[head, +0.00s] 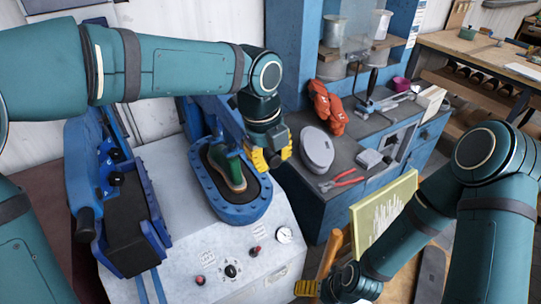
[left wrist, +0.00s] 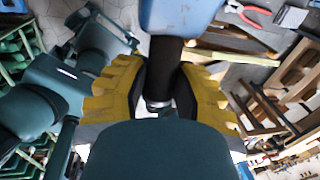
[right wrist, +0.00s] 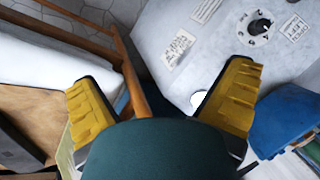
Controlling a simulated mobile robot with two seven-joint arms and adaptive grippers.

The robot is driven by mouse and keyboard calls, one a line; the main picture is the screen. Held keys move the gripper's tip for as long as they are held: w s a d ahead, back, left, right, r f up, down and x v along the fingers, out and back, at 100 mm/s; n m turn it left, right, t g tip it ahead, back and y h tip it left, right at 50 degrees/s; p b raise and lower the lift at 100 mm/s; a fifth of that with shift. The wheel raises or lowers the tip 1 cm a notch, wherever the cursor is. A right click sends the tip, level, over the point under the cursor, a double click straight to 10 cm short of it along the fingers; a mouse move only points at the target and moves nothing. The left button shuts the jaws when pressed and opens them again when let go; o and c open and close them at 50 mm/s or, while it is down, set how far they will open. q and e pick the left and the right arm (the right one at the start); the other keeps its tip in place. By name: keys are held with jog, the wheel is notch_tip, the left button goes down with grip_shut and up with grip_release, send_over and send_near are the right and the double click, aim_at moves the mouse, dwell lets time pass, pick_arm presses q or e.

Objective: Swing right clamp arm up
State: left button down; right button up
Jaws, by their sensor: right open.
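The right clamp arm (head: 218,118) is a blue bar on the press, running from behind my left arm down to the right station. In the left wrist view its blue end (left wrist: 180,14) carries a black handle (left wrist: 163,72). My left gripper (head: 268,158) has its yellow fingers closed around this handle, the pads against both sides. In the head view the gripper hides the handle. A dark green shoe (head: 228,168) sits on the blue oval bed (head: 240,213) beside the gripper. My right gripper (right wrist: 165,95) is open and empty, off the press's front right corner.
The left station (head: 130,225) has a blue frame and black pad. The press front (head: 215,262) carries knobs and a gauge. A blue bench (head: 335,200) on the right holds red pliers (head: 341,181), orange gloves (head: 327,108) and a grey oval object. A wooden frame stands near my right gripper.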

pick_arm(q)
jog(key=shift+g+h, duration=0.4)
jog(key=shift+g, duration=0.2)
jog(key=r+p, duration=0.5)
jog(key=w+r+p, duration=0.1)
jog(key=r+p, duration=0.2)
jog(key=shift+a, duration=0.4)
jog(key=w+a+r+g+h+p, duration=0.1)
jog(key=w+a+r+p, duration=0.1)
jog(key=r, duration=0.7)
jog(key=w+a+r+g+h+p, duration=0.1)
jog(key=w+a+r+g+p, duration=0.1)
jog(key=w+r+p, duration=0.2)
notch_tip(320, 180, up, 5)
jog(key=p, duration=0.3)
jog(key=shift+w+a+h, duration=0.25)
jog(key=shift+a+h, duration=0.1)
jog(key=shift+h, duration=0.05)
pick_arm(e)
notch_tip(320, 180, up, 18)
jog(key=w, duration=0.2)
jog(key=shift+d+f+t, duration=0.15)
jog(key=shift+d+t, duration=0.25)
pick_arm(q)
jog(key=shift+r, duration=0.1)
